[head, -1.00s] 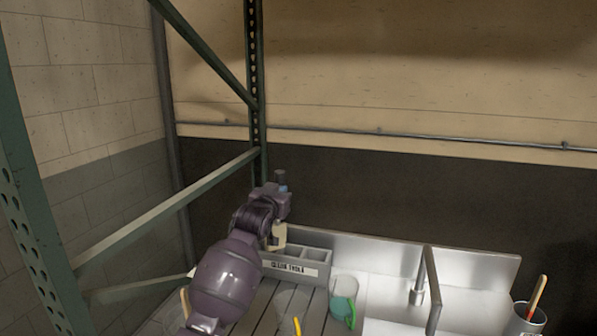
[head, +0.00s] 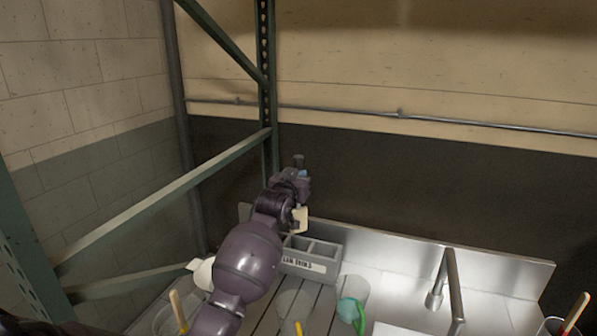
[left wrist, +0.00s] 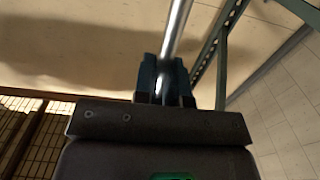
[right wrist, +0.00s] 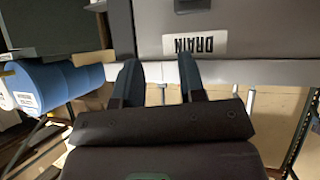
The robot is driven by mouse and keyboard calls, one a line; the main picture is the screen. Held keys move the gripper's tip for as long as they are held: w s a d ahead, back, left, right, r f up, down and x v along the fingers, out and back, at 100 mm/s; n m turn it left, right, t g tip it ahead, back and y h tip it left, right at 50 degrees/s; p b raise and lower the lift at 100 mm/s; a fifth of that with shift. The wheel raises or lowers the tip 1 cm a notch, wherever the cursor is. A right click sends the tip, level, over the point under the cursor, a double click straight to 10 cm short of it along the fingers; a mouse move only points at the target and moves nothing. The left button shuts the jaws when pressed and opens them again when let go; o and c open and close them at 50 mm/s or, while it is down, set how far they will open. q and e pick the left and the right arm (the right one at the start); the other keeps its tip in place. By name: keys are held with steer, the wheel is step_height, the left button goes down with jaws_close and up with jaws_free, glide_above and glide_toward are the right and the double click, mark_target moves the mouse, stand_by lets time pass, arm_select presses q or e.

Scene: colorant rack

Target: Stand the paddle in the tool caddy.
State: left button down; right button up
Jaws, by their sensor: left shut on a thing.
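My left gripper (head: 298,182) is over the back of the bench, above the tool caddy. In the left wrist view it is shut on a thin shiny metal rod (left wrist: 178,35), which appears to be the paddle's shaft. The rod runs out of the top of that view, so its ends are hidden. A cream piece (head: 300,220) shows just below the gripper; I cannot tell whether it is part of the paddle. The grey tool caddy (head: 304,266), with open compartments and a white label, stands below, apart from the gripper. My right gripper (right wrist: 157,78) is open and empty.
A clear beaker with a teal and green item (head: 352,306) stands right of the caddy. Another clear beaker (head: 292,306) is in front. A faucet (head: 452,285) rises by the sink. Containers with wooden-handled tools (head: 177,308) (head: 574,314) stand at both sides. A green rack post (head: 266,90) rises behind.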

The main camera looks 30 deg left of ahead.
mark_target(297, 213)
arm_select(q)
steer(key=shift+f, duration=1.75)
steer(key=shift+f+b, duration=1)
steer(key=shift+f, duration=0.75)
steer(key=shift+f+b, duration=0.85)
steer(key=shift+f, duration=1.25)
arm_select(e)
steer(key=shift+w+a+f+t, duration=0.1)
steer(key=shift+w+f+t, duration=0.05)
steer(key=shift+w+f, duration=0.35)
steer(key=shift+w+a+f+t, duration=0.15)
steer(key=shift+w+f, duration=0.15)
steer(key=shift+w, duration=0.3)
steer(key=shift+r, duration=0.1)
